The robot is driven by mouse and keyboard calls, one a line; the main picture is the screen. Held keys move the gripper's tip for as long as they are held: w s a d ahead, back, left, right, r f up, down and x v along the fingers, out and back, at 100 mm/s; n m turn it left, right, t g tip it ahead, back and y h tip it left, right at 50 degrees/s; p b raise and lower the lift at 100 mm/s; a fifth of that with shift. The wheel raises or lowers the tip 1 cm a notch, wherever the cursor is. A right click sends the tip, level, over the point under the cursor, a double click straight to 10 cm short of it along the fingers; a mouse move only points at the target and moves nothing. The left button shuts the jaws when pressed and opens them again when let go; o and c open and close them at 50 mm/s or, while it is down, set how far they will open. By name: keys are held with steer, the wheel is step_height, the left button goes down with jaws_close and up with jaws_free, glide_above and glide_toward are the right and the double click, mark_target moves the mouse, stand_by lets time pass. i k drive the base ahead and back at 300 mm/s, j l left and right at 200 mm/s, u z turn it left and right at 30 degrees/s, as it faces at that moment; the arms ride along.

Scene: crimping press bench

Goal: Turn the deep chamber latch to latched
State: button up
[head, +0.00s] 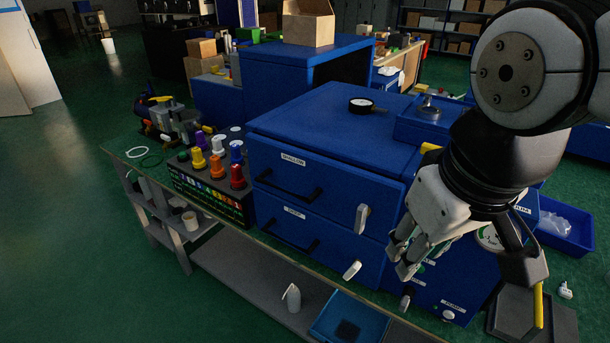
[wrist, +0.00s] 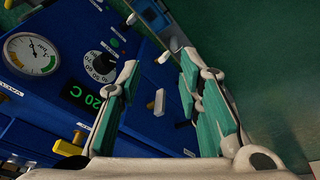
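The blue press cabinet has two stacked chambers with black bar handles. The lower chamber front (head: 300,232) has a small label I cannot read clearly; the upper reads "SHALLOW". The deep chamber latch (head: 352,270) is a white lever at the lower front's right edge, tilted, its upper end leaning right. The shallow latch (head: 362,218) above it stands nearly upright. My gripper (head: 402,258) is open and empty, right of the deep latch and apart from it. The wrist view shows its teal-padded fingers (wrist: 159,62) spread, with a pale lever (wrist: 159,102) beyond the gap; I cannot tell which lever.
The panel beside the chambers carries a gauge (wrist: 31,53), a black dial (wrist: 101,65) and a green display (wrist: 82,97). A blue bin (head: 565,225) is at right. Green floor is open at left.

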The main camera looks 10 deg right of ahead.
mark_target(356, 267)
steer(key=j+u, duration=0.2)
steer(key=k+l+z, duration=0.2)
steer(key=k+l, duration=0.2)
steer(key=k+l+z, duration=0.2)
steer(key=k+l, duration=0.15)
steer(key=l, duration=0.15)
